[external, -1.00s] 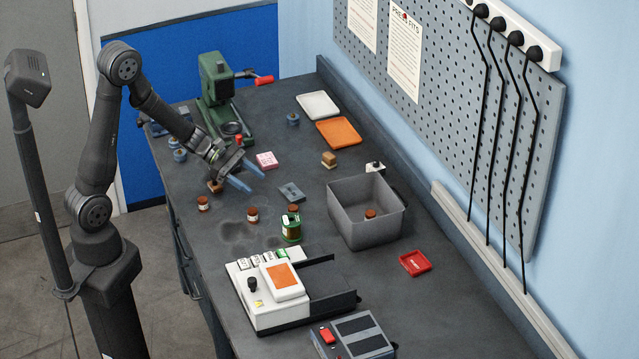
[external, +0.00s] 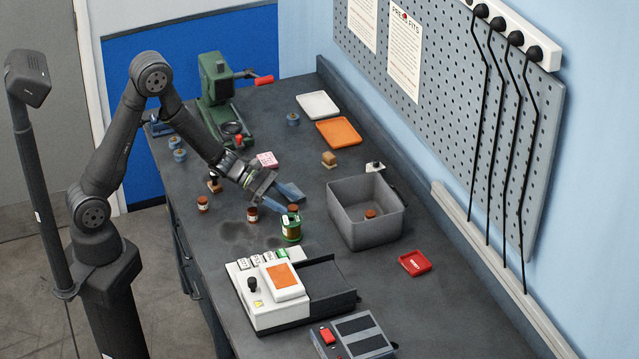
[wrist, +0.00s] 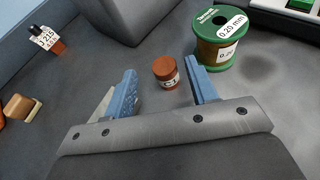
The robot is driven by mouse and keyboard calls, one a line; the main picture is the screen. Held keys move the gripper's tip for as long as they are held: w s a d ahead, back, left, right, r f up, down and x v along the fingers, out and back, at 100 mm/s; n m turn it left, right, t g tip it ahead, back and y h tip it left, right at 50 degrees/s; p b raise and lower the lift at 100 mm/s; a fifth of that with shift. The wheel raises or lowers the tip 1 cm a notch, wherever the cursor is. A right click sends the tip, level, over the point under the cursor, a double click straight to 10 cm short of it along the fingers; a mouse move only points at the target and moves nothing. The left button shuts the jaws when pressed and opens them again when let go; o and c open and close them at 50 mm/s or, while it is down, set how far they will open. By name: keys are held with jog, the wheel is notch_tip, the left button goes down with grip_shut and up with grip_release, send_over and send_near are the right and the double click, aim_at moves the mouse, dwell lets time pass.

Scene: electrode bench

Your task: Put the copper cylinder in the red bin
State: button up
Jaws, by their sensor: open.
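A reddish-brown copper-coloured cylinder (wrist: 166,71) with a white label stands on the bench beside a green wire spool (wrist: 214,42). In the external view its top (external: 293,208) shows just behind the spool (external: 291,230). My gripper (external: 287,202) is open and empty, low over the bench by the cylinder. In the wrist view the cylinder appears between the two blue fingertips, apart from both. Similar brown cylinders stand at the left (external: 202,203) and near the spool (external: 252,215). A small red bin (external: 415,263) lies at the right, with no cylinder in it.
A grey open box (external: 365,232) holding another brown cylinder (external: 370,214) stands right of my gripper. A white instrument (external: 265,305) is in front of the spool. A green press (external: 215,90) stands at the back. Bare bench lies between the box and the red bin.

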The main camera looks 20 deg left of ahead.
aim_at(293, 207)
jog(key=x, duration=0.5)
jog(key=shift+s, duration=0.25)
grip_shut()
jog(key=shift+r, duration=0.1)
jog(key=shift+r, duration=0.75)
notch_tip(293, 207, up, 2)
jog(key=shift+r, duration=0.25)
jog(key=s+r, duration=0.7)
jog(key=s, duration=0.4)
jog(key=shift+s+d, duration=0.35)
jog(key=shift+d, duration=0.15)
